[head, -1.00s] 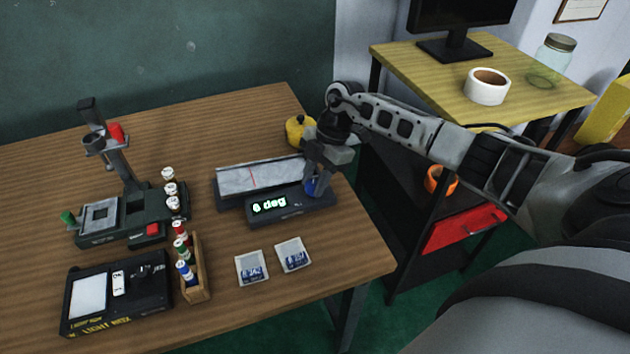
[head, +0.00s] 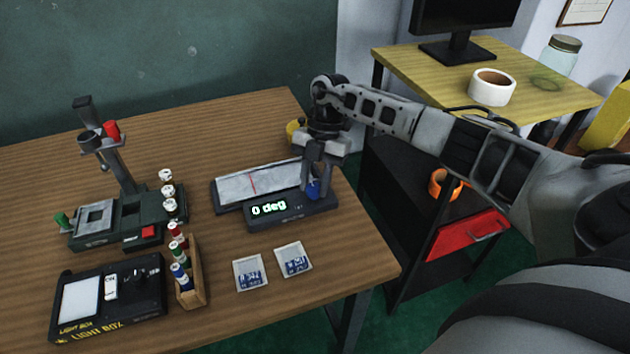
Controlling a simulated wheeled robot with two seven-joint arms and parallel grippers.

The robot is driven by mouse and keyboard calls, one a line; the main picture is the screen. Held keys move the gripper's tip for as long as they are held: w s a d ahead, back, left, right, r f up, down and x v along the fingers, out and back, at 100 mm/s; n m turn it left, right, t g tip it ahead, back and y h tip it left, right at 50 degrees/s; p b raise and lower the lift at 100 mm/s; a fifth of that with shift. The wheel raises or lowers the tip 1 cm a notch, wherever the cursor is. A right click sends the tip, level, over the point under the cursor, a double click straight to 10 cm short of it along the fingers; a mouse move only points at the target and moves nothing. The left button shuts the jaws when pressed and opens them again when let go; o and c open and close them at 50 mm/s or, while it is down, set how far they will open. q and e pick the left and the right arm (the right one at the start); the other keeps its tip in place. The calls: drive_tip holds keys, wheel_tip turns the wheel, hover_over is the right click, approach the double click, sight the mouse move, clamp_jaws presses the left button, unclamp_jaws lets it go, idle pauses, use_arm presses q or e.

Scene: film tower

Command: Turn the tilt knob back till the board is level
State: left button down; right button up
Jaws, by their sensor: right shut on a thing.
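The tilt device stands near the table's right edge. Its pale board (head: 240,188) has a red line across it and looks level. The display (head: 269,208) on its front reads "0 deg" in green. The blue tilt knob (head: 313,190) is at the device's right end, partly hidden by my fingers. My right gripper (head: 317,178) comes down from above and is shut on the knob. My left gripper is not in view.
A yellow object (head: 292,130) is partly hidden behind my right gripper.

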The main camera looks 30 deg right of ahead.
drive_tip(key=o, duration=1)
drive_tip(key=shift+c, duration=0.2)
drive_tip(key=b+v, duration=0.1)
drive_tip(key=v, duration=1.5)
drive_tip(key=shift+a, duration=0.15)
